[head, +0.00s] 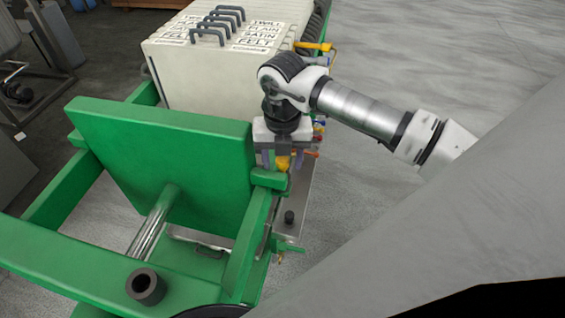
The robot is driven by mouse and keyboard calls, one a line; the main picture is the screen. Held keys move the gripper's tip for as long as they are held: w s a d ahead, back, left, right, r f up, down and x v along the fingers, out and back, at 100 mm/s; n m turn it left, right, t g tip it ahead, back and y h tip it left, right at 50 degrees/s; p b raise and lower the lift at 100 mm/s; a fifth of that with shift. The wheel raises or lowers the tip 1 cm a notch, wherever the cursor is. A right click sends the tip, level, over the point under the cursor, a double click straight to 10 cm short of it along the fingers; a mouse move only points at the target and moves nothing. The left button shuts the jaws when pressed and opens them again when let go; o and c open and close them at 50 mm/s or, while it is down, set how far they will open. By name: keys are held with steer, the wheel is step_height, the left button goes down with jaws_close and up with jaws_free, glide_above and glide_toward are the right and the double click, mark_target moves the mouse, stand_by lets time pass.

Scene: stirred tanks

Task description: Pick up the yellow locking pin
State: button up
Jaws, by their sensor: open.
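A small yellow piece (283,164), which looks like the yellow locking pin, shows at the right end of the upright green plate. Only a little of it is visible, because my gripper covers its upper part. My gripper (282,159) points down over it with its fingers open, one on each side of the yellow piece as seen from here. Whether the fingers touch it cannot be told. The green plate (160,150) stands upright in the green frame.
A pale plate stack (225,75) with dark handles stands behind the green plate. A yellow lever (315,46) and small coloured handles stick out on its right side. A silver rod (153,222) meets the green plate. Open floor (430,50) lies to the right.

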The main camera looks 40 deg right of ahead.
steer(key=shift+f, duration=0.3)
steer(key=c, duration=1.1)
steer(key=shift+o, duration=0.2)
